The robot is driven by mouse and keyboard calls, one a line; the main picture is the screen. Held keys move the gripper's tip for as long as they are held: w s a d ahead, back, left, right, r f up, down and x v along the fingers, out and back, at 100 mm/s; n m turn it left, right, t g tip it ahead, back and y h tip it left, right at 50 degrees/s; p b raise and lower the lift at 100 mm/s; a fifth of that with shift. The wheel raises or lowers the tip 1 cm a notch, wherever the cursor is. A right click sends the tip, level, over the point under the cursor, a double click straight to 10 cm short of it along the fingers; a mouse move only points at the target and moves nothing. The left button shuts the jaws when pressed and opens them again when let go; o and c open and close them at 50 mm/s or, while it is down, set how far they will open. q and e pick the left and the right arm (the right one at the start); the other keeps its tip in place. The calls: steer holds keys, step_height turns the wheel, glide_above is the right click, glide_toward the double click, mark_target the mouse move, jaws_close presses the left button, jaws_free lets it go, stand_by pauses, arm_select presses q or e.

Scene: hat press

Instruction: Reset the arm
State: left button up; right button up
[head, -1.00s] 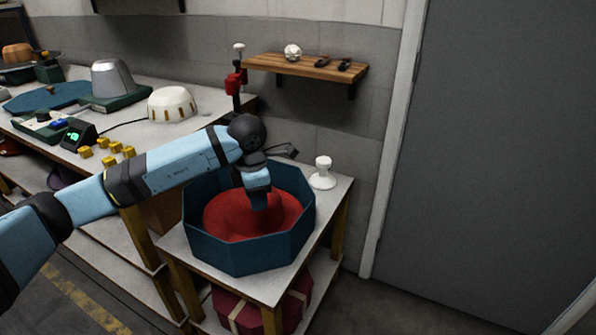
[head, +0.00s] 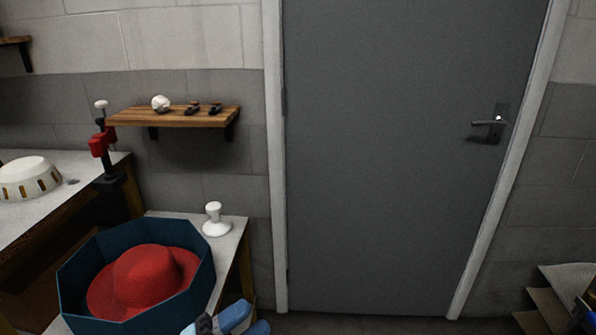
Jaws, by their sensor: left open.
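My left gripper (head: 240,320) shows only in part at the bottom edge, in front of the small table and to the right of the blue box. Its light blue fingers are apart and nothing shows between them. The red hat (head: 150,280), with a round crown and wide brim, lies crown up inside the dark blue eight-sided open box (head: 185,305). The gripper is apart from the hat. Most of my left arm is out of frame. My right gripper is not in view.
A white stand (head: 215,222) is behind the box on the small table (head: 238,235). A wooden shelf (head: 175,116) juts from the wall above. A workbench (head: 60,205) with a white dome (head: 28,178) is at left. A grey door (head: 390,160) fills the middle; stacked items are at lower right.

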arm_select(q)
steer(key=s+a+f+n+t+y, duration=0.1)
steer(key=s+a+f+n+y, duration=0.3)
steer(key=f+n+y, duration=0.55)
steer(key=s+a+f+n+t+y, duration=0.1)
steer(key=s+a+f+n+y, duration=0.4)
steer(key=n, duration=0.8)
step_height(320, 180, up, 14)
steer(key=s+a+g+y+p, duration=0.2)
steer(key=a+p, duration=0.1)
steer(key=p, duration=2.9)
steer(key=shift+r+g, duration=0.15)
steer(key=shift+g, duration=0.15)
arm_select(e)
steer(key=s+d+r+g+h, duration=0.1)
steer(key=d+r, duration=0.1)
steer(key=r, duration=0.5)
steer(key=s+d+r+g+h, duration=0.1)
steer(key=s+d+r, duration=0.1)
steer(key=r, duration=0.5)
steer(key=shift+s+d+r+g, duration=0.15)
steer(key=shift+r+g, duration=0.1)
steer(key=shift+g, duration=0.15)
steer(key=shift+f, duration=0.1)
